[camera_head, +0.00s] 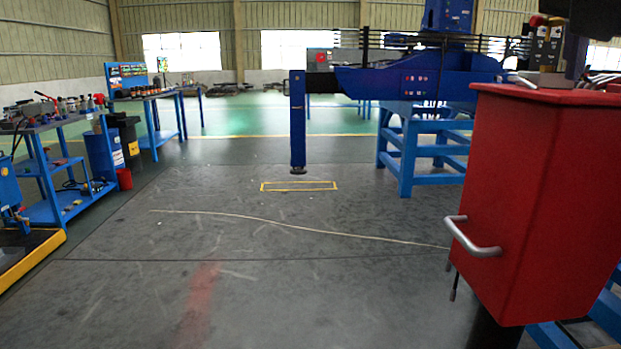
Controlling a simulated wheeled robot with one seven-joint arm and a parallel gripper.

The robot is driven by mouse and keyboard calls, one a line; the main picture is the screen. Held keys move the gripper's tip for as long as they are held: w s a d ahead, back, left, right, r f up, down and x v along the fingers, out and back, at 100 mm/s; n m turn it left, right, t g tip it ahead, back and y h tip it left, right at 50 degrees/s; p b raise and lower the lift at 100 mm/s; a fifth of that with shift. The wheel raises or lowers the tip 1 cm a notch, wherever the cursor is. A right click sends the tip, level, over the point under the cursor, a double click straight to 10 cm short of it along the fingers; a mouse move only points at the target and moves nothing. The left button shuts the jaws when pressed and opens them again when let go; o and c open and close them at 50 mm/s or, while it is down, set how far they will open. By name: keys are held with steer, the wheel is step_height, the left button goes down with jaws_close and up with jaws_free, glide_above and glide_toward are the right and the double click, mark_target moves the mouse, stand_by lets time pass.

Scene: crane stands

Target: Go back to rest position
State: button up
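My gripper does not show in the head view, so its fingers and anything they might hold are hidden from me. A dark shape (597,20) cuts into the top right corner; I cannot tell whether it is part of my arm. A large red box (545,180) fills the right side close to me, with a grey handle (473,238) on its left face. Small levers or fittings (545,45) stand on top of it.
Blue crane equipment (415,80) on blue stands (410,150) is behind the red box. Workbenches (60,165) with tools, a blue barrel (104,155) and a red bucket (124,179) line the left.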

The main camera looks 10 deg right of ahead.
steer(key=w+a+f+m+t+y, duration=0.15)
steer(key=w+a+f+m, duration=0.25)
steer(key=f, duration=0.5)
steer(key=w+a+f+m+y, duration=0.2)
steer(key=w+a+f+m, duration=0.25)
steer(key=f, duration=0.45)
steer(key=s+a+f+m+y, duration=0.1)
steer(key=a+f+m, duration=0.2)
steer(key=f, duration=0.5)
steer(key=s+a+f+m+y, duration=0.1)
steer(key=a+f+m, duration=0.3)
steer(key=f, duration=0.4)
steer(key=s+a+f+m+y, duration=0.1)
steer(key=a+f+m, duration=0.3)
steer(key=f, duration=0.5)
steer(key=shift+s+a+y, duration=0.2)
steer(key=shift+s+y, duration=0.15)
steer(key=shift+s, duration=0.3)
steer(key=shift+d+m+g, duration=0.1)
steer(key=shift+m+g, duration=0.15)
